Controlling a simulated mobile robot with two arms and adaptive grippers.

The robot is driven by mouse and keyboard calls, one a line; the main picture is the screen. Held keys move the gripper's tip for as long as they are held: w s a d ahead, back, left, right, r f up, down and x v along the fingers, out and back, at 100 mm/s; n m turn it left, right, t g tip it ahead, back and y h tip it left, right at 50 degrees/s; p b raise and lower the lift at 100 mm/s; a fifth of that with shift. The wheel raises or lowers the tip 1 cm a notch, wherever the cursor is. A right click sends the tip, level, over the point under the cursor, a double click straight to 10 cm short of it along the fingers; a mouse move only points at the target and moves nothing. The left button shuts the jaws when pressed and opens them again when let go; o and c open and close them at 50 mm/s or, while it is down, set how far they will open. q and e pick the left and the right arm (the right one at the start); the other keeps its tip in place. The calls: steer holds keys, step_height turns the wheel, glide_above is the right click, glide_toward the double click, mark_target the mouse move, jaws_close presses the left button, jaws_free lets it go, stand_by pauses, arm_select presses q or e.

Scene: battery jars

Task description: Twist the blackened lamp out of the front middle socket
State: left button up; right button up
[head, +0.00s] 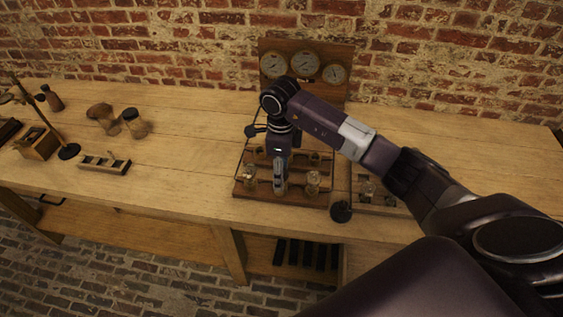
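A dark wooden socket board (325,199) lies near the table's front edge. Clear lamps show in its front row at the left (250,178) and at the right (313,181). My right gripper (280,188) points down over the front middle socket, between these two lamps. It covers that socket, so the blackened lamp cannot be made out. The fingers are seen edge-on and small, so whether they are open or shut on the lamp is unclear. My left gripper is out of view.
A panel with three dials (304,66) stands behind the board. A small tray (376,203) lies to its right. A round black knob (341,211) is at the board's front right. A stand (69,151), jars (134,123) and a small rack (104,164) occupy the left. Table between is clear.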

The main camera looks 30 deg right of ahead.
step_height(320, 180, down, 2)
steer(key=shift+f, duration=0.1)
steer(key=shift+f+p, duration=0.3)
steer(key=shift+f, duration=0.25)
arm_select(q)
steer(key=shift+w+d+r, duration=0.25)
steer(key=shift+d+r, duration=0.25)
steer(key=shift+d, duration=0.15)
arm_select(e)
steer(key=shift+f, duration=0.1)
steer(key=c, duration=1.4)
steer(key=shift+n+b, duration=0.5)
steer(key=shift+f+n+b, duration=0.1)
steer(key=shift+n+b, duration=0.75)
steer(key=shift+n, duration=0.35)
steer(key=shift+n+b, duration=0.8)
steer(key=shift+n, duration=0.4)
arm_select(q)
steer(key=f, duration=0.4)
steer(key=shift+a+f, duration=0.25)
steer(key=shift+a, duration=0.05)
arm_select(e)
steer(key=shift+n, duration=0.3)
